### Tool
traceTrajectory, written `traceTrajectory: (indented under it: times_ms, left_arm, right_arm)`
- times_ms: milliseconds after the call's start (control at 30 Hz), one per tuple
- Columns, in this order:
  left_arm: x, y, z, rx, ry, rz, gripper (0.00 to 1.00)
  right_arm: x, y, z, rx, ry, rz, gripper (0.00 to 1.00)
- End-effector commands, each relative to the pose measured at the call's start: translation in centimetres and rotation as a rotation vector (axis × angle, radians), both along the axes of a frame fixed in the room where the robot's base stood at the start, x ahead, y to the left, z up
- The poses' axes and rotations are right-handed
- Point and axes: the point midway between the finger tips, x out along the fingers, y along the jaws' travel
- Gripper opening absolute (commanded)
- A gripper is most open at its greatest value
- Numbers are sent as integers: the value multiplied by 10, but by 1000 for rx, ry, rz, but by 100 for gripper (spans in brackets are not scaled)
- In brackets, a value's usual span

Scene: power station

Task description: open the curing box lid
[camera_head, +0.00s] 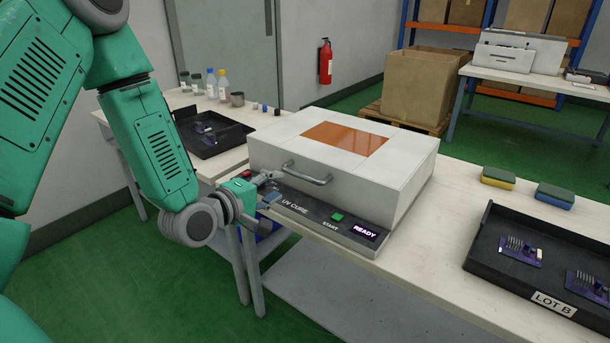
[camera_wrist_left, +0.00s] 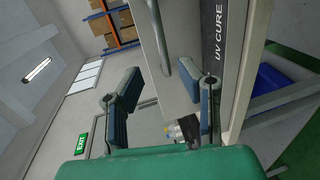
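The curing box (camera_head: 330,190) is a white box on the bench, with a dark front panel reading "UV CURE", a green START button (camera_head: 337,216) and a lit READY display (camera_head: 364,231). Its lid (camera_head: 400,155) is down and has an orange window (camera_head: 346,138). The metal bar handle (camera_head: 308,175) is on the lid's front and also shows in the left wrist view (camera_wrist_left: 160,35). My left gripper (camera_head: 270,188) is at the box's front left corner, just left of the handle. Its blue-grey fingers (camera_wrist_left: 163,100) are apart with nothing held. My right gripper is out of view.
A black tray labelled LOT B (camera_head: 482,237) with circuit boards lies right of the box. Sponges (camera_head: 498,178) lie behind it. Another black tray (camera_head: 210,135), bottles (camera_head: 211,83) and a cup (camera_head: 237,99) stand left. A blue bin (camera_wrist_left: 290,87) is below the bench.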

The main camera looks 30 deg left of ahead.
Motion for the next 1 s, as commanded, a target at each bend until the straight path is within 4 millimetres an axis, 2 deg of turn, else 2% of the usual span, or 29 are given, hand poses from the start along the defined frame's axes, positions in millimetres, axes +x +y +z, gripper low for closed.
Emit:
traceTrajectory:
  times_ms: [200, 400, 600, 900, 967, 1000]
  left_arm:
    - [48, -3, -12, 2, -1, -3, 32]
    - [80, -5, -19, 3, 0, -2, 32]
    - [96, -7, -21, 1, 1, 0, 32]
    - [98, -6, -21, -1, 1, 0, 32]
    - [98, -6, -22, -1, 1, 0, 15]
    - [98, -6, -22, -1, 1, 0, 1]
  right_arm:
    - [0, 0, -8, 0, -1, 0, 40]
    - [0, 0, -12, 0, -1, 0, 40]
    - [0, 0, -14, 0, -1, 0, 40]
    - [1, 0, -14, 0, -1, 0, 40]
    - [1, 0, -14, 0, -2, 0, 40]
    - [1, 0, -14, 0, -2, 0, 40]
